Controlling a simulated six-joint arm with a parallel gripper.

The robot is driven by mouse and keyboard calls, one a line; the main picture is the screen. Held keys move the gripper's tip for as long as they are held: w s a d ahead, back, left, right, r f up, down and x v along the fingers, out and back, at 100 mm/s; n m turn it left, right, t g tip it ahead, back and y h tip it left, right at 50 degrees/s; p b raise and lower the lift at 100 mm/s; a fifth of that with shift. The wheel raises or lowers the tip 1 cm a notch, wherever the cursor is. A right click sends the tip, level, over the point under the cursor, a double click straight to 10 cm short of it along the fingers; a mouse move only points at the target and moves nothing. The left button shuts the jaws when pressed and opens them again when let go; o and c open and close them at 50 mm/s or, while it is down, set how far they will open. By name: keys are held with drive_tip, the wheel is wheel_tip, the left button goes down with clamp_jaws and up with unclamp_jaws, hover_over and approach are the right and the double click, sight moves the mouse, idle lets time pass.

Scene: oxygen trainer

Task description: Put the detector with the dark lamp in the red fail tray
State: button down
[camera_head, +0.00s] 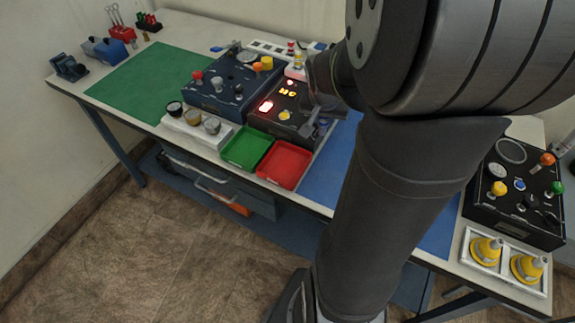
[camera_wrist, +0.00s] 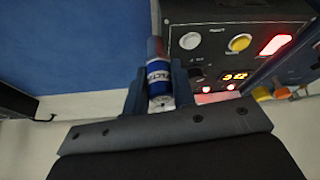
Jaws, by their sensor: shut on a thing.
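My gripper (camera_wrist: 159,82) is shut on a small cylinder (camera_wrist: 158,72) with a blue and white label, seen between the two fingers in the wrist view. Its far end is reddish and blurred; I cannot tell whether it is a detector or has a lamp. In the head view my gripper (camera_head: 318,122) is by the right side of a black test box (camera_head: 263,129), behind the red tray, and its grip is mostly hidden. The red tray (camera_head: 285,165) is empty at the table's front edge. The green tray (camera_head: 246,148) beside it is also empty.
The black box shows a lit red lamp (camera_head: 266,106) and an orange display. Left of it are a dark blue box (camera_head: 228,84) and a white holder (camera_head: 195,132) with three jars. A blue mat (camera_head: 330,167) lies right of the red tray. Another black box (camera_head: 515,190) stands far right.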

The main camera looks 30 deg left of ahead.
drive_tip(key=s+a+n+y, duration=0.1)
drive_tip(key=s+a+n, duration=0.25)
drive_tip(key=s, duration=0.65)
hover_over(291, 170)
drive_tip(key=shift+m, duration=0.25)
drive_tip(key=shift+f, duration=3.05)
drive_tip(key=c, duration=1.1)
unclamp_jaws()
drive_tip(key=v, duration=1.7)
drive_tip(key=shift+r, duration=0.3)
drive_tip(key=shift+w+f, duration=0.1)
drive_tip(key=x, duration=1.7)
drive_tip(key=shift+s, duration=0.2)
